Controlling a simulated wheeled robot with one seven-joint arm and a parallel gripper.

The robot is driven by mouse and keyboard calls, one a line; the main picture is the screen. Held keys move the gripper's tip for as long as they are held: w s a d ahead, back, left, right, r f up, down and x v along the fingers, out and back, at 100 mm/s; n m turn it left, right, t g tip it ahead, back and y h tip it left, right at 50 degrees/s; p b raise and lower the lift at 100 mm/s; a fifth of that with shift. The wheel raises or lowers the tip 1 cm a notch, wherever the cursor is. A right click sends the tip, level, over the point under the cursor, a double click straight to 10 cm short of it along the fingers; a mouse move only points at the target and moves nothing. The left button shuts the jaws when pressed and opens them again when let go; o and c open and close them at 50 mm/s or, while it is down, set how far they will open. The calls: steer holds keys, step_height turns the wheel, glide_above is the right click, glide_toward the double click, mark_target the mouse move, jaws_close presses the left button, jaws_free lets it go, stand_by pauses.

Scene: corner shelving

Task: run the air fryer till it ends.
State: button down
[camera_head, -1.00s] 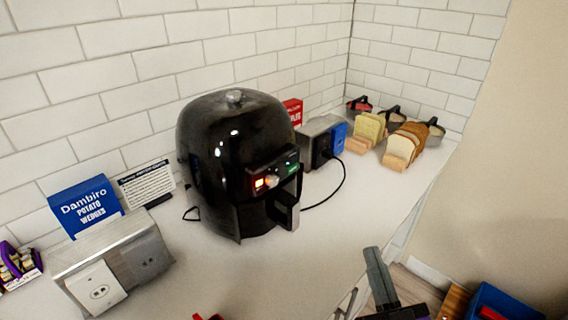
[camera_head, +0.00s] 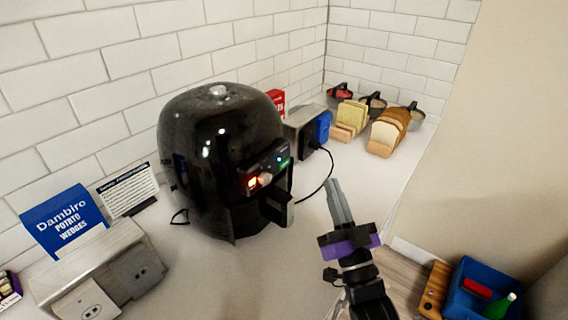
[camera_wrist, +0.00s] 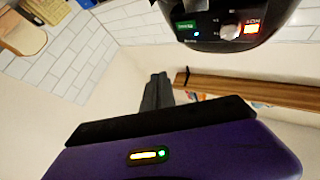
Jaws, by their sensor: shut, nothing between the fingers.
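The black air fryer (camera_head: 215,150) stands upright on the white counter, left of centre in the head view. Its front panel (camera_head: 266,172) shows a lit red-orange light, a knob and a green light. Its front handle (camera_head: 277,205) sticks out below the panel, and the basket looks pushed in. My gripper (camera_head: 334,184) is right of the fryer and apart from it, with its fingers together and empty. In the wrist view the closed fingers (camera_wrist: 156,82) are in the middle, and the fryer's panel (camera_wrist: 222,29) is at the top right, upside down, with the orange and green displays lit.
A metal outlet box (camera_head: 115,270) and a blue potato wedges box (camera_head: 65,220) stand left of the fryer. A black cord runs to another outlet box (camera_head: 305,125). Bread (camera_head: 389,132) and bowls (camera_head: 372,101) stand farther back. A blue crate (camera_head: 484,288) is low at the right.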

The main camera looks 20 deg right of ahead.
mark_target(284, 164)
steer(key=w+a, duration=0.5)
steer(key=w, duration=0.2)
stand_by(0.4)
steer(key=shift+a, duration=0.15)
stand_by(1.8)
steer(key=shift+w+a, duration=0.2)
steer(key=shift+w, duration=0.1)
steer(key=shift+w+a, duration=0.2)
steer(key=shift+w, duration=0.05)
stand_by(0.6)
stand_by(0.4)
steer(key=shift+s+d+b, duration=0.4)
steer(key=shift+s+d, duration=0.05)
steer(key=shift+s, duration=0.15)
